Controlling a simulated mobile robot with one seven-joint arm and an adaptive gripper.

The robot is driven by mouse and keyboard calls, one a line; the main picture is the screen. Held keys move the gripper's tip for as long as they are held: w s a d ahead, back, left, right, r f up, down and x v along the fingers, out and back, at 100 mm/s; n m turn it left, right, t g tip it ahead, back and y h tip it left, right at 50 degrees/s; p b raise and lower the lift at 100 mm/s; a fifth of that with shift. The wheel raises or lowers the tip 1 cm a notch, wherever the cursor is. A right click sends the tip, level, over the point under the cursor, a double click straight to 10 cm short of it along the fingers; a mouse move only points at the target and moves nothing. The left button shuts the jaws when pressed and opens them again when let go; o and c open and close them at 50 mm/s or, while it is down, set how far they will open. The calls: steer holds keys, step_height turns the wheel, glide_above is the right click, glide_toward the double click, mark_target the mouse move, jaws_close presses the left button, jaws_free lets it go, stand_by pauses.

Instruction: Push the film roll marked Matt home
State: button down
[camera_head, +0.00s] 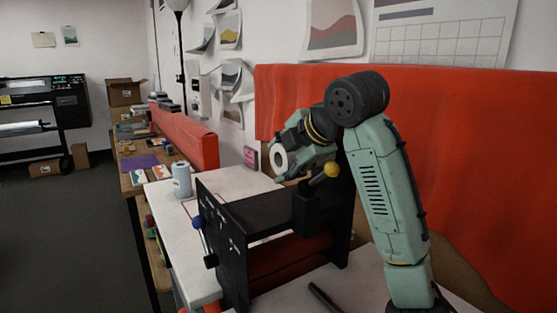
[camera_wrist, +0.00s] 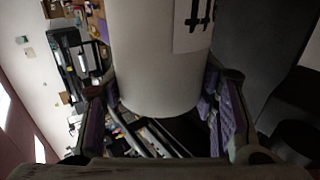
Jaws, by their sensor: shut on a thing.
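My gripper (camera_head: 291,158) is shut on a white film roll (camera_head: 279,157), above the back of the black machine frame (camera_head: 240,211). The roll's round end with a dark hole faces the camera. In the wrist view, the white roll (camera_wrist: 155,60) sits between the purple-padded fingers of my gripper (camera_wrist: 158,100). A white label (camera_wrist: 193,25) with dark printing shows on its side, cut off by the picture's edge, so I cannot read it. The roll's far end is out of view. I cannot tell whether the roll touches the frame.
A pale blue-white roll (camera_head: 181,182) stands upright on the white table (camera_head: 207,278) at left. A small pink box (camera_head: 250,157) stands at the back. A dark rod (camera_head: 323,297) lies in front.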

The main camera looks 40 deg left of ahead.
steer(key=shift+w+d, duration=0.3)
steer(key=shift+w, duration=0.45)
steer(key=c, duration=0.6)
jaws_free()
steer(key=v, duration=0.7)
steer(key=shift+d+r, duration=0.2)
steer(key=shift+s+a, duration=0.1)
